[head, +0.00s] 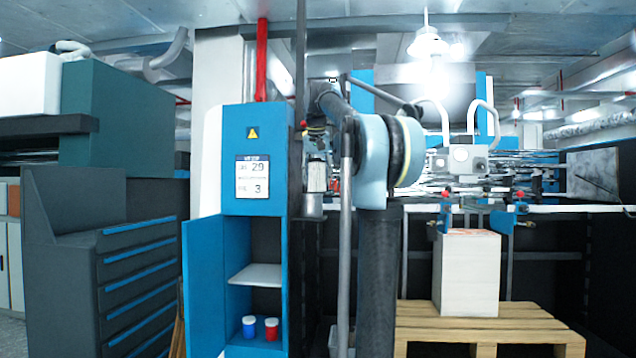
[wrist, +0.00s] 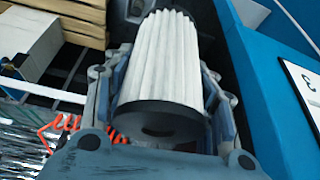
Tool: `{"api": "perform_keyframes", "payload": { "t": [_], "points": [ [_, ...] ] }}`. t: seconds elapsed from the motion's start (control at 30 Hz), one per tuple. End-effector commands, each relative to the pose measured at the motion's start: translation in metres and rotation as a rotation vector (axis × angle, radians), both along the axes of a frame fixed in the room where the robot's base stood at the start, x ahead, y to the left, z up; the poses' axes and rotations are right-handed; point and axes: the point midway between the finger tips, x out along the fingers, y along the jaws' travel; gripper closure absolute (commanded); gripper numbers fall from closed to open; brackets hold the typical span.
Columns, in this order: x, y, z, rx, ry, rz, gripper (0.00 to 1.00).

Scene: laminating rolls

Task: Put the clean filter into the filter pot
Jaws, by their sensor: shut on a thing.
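The clean filter (wrist: 168,52), a white pleated cylinder with dark end caps, sits between the fingers of my gripper (wrist: 166,85) in the wrist view. The gripper is shut on its sides. A grey metal cylinder (head: 313,206), which looks like the filter pot, is directly below the filter. I cannot tell whether the filter's lower end is inside it. My arm hides part of the area to the right.
The blue cabinet (head: 254,140) has its lower door (head: 203,285) open, with a white shelf (head: 258,275) and blue (head: 249,326) and red (head: 271,328) pots inside. A white stack (head: 468,275) stands on a wooden pallet (head: 480,322). A dark drawer unit (head: 75,270) is at left.

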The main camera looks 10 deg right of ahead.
Motion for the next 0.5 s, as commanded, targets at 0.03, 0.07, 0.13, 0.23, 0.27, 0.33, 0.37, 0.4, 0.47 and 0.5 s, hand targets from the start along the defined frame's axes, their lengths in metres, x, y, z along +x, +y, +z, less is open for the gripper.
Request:
{"api": "perform_keyframes", "payload": {
  "t": [0.03, 0.07, 0.13, 0.23, 0.27, 0.33, 0.37, 0.4, 0.47, 0.5],
  "points": [
    [0.007, -0.002, 0.0, 0.0, 0.0, -0.001, 0.76],
    [0.011, -0.002, 0.0, 0.0, 0.0, -0.001, 0.76],
    [0.017, -0.004, 0.0, 0.0, 0.0, -0.001, 0.76],
    [0.022, -0.005, 0.0, 0.0, 0.0, -0.001, 0.76],
    [0.023, -0.005, 0.0, 0.0, 0.0, -0.001, 0.76],
    [0.025, -0.006, 0.0, 0.0, 0.0, -0.001, 0.76],
    [0.026, -0.006, 0.0, 0.0, 0.0, -0.001, 0.76],
    [0.029, -0.007, 0.0, 0.0, 0.0, -0.001, 0.76],
    [0.034, -0.008, 0.0, 0.0, 0.0, -0.001, 0.76],
    [0.038, -0.009, 0.0, 0.0, 0.0, -0.001, 0.76]
  ]
}}
